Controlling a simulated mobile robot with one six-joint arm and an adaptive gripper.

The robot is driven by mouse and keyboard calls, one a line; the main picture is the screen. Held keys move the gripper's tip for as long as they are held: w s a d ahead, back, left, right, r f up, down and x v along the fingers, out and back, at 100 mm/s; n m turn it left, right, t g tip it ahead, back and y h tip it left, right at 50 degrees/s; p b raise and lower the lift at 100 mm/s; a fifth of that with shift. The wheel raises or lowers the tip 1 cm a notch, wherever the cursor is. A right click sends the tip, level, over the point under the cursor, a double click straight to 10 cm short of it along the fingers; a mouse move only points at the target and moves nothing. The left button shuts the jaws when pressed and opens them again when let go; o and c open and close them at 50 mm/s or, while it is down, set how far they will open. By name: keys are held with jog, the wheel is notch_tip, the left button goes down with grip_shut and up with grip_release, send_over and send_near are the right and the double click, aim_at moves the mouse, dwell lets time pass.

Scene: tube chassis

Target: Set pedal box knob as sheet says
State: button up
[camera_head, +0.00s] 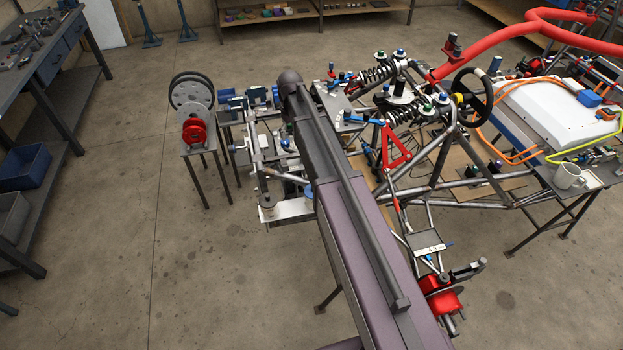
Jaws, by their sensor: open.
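My arm runs across the middle of the view and ends in a dark rounded joint at its far end. My gripper does not show; the arm hides what lies behind it. The tube chassis (485,205) stands to the right of the arm. A small white card (430,249) with dark marks lies on a dark plate near the chassis's lower end; the marks are too small to read surely. Metal brackets with blue parts (290,178) show just left of my arm, partly covered. I cannot tell which part is the pedal box or its knob.
A stand (199,155) with a grey disc and a red part is left of the chassis. A steering wheel (473,97), a red tube (500,35) and a white battery-like box (560,110) are at right. Floor is clear at lower left.

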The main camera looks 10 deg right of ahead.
jog(key=s+f+m+b, duration=0.1)
jog(key=s, duration=0.5)
jog(key=s+d+f+m+b, duration=0.1)
jog(key=s, duration=0.5)
jog(key=s+f+b, duration=0.1)
jog(key=s, duration=0.5)
jog(key=shift+s+d+m, duration=0.3)
jog(key=shift+d+m, duration=0.05)
jog(key=shift+m, duration=0.05)
jog(key=s+f+b, duration=0.7)
jog(key=shift+s+d+f+m, duration=0.2)
jog(key=shift+m, duration=0.2)
dwell(0.8)
